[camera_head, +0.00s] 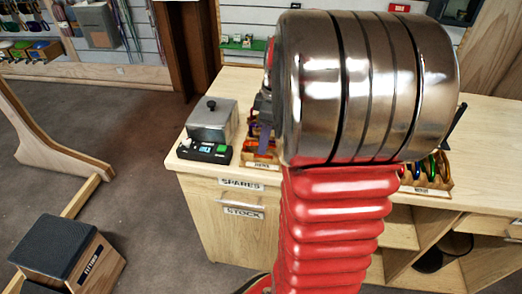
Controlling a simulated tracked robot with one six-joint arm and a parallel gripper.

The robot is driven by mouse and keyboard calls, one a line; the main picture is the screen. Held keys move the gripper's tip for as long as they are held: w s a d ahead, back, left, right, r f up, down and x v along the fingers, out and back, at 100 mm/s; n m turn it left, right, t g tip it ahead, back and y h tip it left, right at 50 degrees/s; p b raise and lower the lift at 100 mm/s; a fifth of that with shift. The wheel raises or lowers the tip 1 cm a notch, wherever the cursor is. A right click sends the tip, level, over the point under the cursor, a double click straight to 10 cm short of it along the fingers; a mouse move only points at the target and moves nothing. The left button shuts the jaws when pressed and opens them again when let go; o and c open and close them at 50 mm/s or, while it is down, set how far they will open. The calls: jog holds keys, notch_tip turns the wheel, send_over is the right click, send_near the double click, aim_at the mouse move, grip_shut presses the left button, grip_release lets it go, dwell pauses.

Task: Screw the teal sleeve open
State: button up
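No teal sleeve can be made out in this view. Colored carabiners, green, blue and orange among them, sit in a wooden rack (432,187) on the right of the counter. A second labeled rack (260,161), with orange and purple pieces, shows to the left of my arm and is partly covered by it. My own arm, a large shiny metal cylinder above red ribbed bellows, hides the middle of the counter. I cannot make out my gripper or its fingertips, nor what lies behind the arm.
The wooden counter (485,150) has bare room at the right. A grey metal box (213,121) and a black device with a small display (205,152) stand at its left end. A dark-topped wooden box (62,250) stands on the floor at lower left.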

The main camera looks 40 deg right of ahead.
jog(key=shift+s+a, duration=0.45)
jog(key=shift+a, duration=0.15)
dwell(0.6)
jog(key=shift+f, duration=1.45)
jog(key=shift+w+d, duration=0.45)
jog(key=shift+d, duration=0.15)
jog(key=shift+r, duration=0.1)
jog(key=shift+r, duration=1.35)
jog(key=shift+s+a, duration=0.35)
jog(key=shift+a, duration=0.25)
